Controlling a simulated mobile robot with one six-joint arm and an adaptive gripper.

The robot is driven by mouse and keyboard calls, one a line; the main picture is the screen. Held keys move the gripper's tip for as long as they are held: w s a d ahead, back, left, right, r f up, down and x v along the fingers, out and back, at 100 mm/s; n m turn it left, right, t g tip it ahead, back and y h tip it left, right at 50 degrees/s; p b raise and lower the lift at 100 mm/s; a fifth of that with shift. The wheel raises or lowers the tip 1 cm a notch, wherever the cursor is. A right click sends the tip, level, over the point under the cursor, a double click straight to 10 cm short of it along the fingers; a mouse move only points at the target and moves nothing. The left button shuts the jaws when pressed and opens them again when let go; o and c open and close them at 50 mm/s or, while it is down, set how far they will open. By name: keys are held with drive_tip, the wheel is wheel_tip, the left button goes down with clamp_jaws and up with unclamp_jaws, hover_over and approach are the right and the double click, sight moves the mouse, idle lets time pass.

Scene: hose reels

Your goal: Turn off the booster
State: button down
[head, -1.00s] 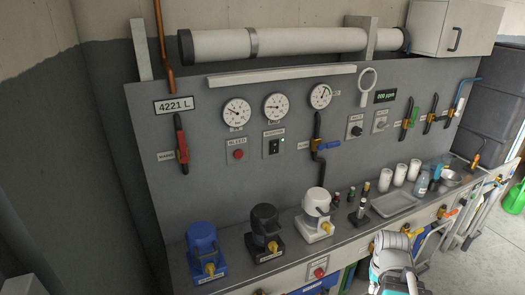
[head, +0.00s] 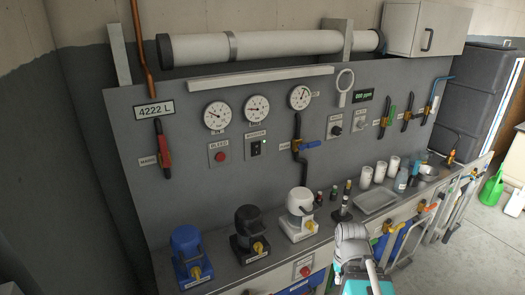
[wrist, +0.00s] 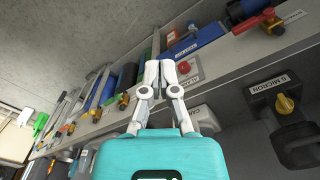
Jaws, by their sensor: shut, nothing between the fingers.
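In the head view my arm is low, in front of the bench, well below and right of the switch. The fingertips cannot be made out there. The switch is not seen in the wrist view.
A red bleed button (head: 220,156) is left of the switch; a blue-handled valve (head: 310,146) is right. Three pump-like housings, blue (head: 189,254), black (head: 250,232) and white (head: 300,213), stand on the bench below. Bottles, white cups and a tray (head: 376,202) stand farther right.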

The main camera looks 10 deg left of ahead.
sight(257, 147)
drive_tip(key=w+r+n+t+h, duration=0.1)
drive_tip(key=w+r+n+t, duration=0.2)
drive_tip(key=w, duration=0.5)
drive_tip(key=w+a+r+n+t+h+b, duration=0.1)
drive_tip(key=w+r+n+t, duration=0.1)
drive_tip(key=w+r+t, duration=0.35)
drive_tip(key=w+r+n+t+h, duration=0.15)
drive_tip(key=w+t, duration=0.25)
drive_tip(key=w, duration=0.7)
drive_tip(key=w+a+r+n+t+y, duration=0.1)
drive_tip(key=a+r+n+y, duration=0.1)
drive_tip(key=a+n+y, duration=0.2)
drive_tip(key=w+a+r+n+t+y+b, duration=0.1)
drive_tip(key=w+a+r+n+y, duration=0.1)
drive_tip(key=a+n+y, duration=0.3)
drive_tip(key=w+a+r+n+t+y, duration=0.1)
drive_tip(key=a+r+n+y, duration=0.3)
drive_tip(key=a+n, duration=0.5)
drive_tip(key=shift+w+a+r+y, duration=0.25)
drive_tip(key=shift+w+a+y, duration=0.45)
drive_tip(key=shift+a, duration=0.5)
drive_tip(key=shift+n, duration=0.25)
drive_tip(key=x, duration=0.4)
drive_tip(key=p+x, duration=0.1)
drive_tip(key=x, duration=0.9)
drive_tip(key=shift+d+r, duration=0.1)
drive_tip(key=shift+r, duration=0.2)
